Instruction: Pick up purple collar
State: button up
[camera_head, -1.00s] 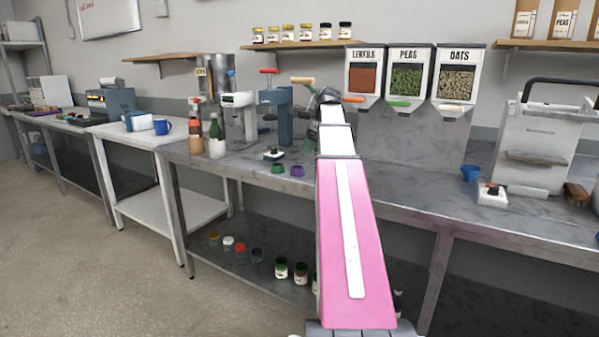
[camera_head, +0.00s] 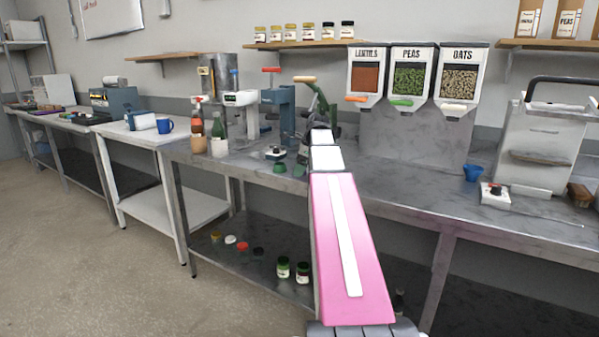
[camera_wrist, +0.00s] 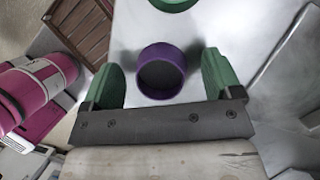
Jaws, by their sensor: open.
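The purple collar (camera_wrist: 160,92) is a short round ring with a dark inside. In the wrist view it sits on the grey counter between the two green fingers of my gripper (camera_wrist: 162,65). The fingers are open, with a gap on each side of the collar. In the head view my gripper (camera_head: 301,160) is over the counter, and the purple collar is hidden by it.
A green collar (camera_wrist: 173,4) lies just beyond the purple one, also in the head view (camera_head: 279,168). A small device (camera_head: 275,153) and a blue press (camera_head: 278,115) stand behind. Bottles (camera_head: 198,130) stand left. The counter to the right (camera_head: 410,185) is mostly clear.

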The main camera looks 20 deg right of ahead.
jog(key=c, duration=1)
jog(key=shift+o, duration=0.2)
jog(key=shift+r, duration=0.1)
